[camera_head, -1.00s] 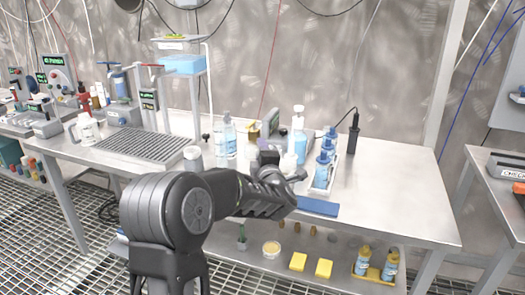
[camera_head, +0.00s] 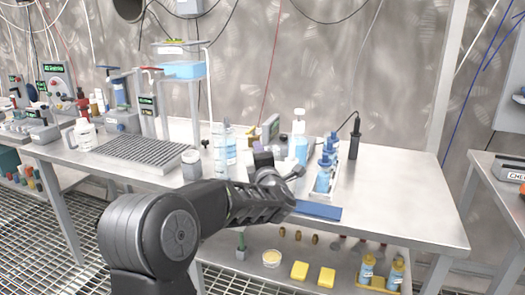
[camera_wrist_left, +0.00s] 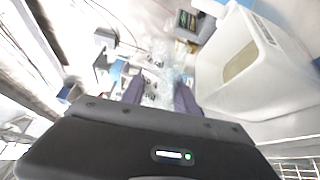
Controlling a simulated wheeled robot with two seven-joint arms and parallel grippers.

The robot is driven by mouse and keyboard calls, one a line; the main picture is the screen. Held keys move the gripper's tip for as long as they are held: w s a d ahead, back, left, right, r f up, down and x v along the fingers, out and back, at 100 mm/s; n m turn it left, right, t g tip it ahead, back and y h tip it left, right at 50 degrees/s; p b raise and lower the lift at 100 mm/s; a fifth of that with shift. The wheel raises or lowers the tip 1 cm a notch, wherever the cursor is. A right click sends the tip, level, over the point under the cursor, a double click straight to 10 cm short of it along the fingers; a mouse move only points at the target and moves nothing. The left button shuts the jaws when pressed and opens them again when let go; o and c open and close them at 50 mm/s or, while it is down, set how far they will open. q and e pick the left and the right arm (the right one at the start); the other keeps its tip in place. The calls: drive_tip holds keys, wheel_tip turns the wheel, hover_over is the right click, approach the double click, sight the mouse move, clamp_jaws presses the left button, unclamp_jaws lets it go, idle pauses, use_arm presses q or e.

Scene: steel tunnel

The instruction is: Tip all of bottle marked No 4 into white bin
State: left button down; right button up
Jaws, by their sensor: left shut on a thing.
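My left gripper (camera_head: 284,176) is over the front of the steel bench in the head view. In the left wrist view its two dark fingers (camera_wrist_left: 160,98) are closed around a clear, see-through bottle (camera_wrist_left: 157,88). I cannot read a number on it, and in the head view the gripper hides it. The white bin (camera_wrist_left: 212,82) is large and close at the right of the left wrist view, open-topped with a label on its rim. It stands beside the fingers; I cannot pick it out surely in the head view. My right gripper is not in view.
A rack of blue-capped bottles (camera_head: 325,170) and a blue strip (camera_head: 318,211) are right of the gripper. Clear bottles (camera_head: 225,143) stand behind it to the left. A grey drain grid (camera_head: 150,152) lies further left. The bench's right end (camera_head: 400,205) is clear.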

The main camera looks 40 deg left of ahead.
use_arm(q)
drive_tip(key=n+b, duration=0.3)
drive_tip(key=b, duration=0.2)
drive_tip(key=shift+s+a+r+n, duration=0.1)
drive_tip(key=shift+r+n, duration=0.1)
drive_tip(key=shift+n, duration=0.2)
drive_tip(key=shift+r+n+b, duration=0.25)
drive_tip(key=shift+n+b, duration=0.05)
drive_tip(key=shift+n, duration=0.1)
drive_tip(key=shift+r, duration=0.1)
drive_tip(key=n+b, duration=0.2)
drive_tip(key=shift+b, duration=0.3)
drive_tip(key=n+b, duration=0.3)
drive_tip(key=shift+w+d+r, duration=0.35)
drive_tip(key=shift+r, duration=0.05)
drive_tip(key=shift+r+n, duration=0.15)
drive_tip(key=shift+n, duration=0.25)
drive_tip(key=shift+r, duration=0.15)
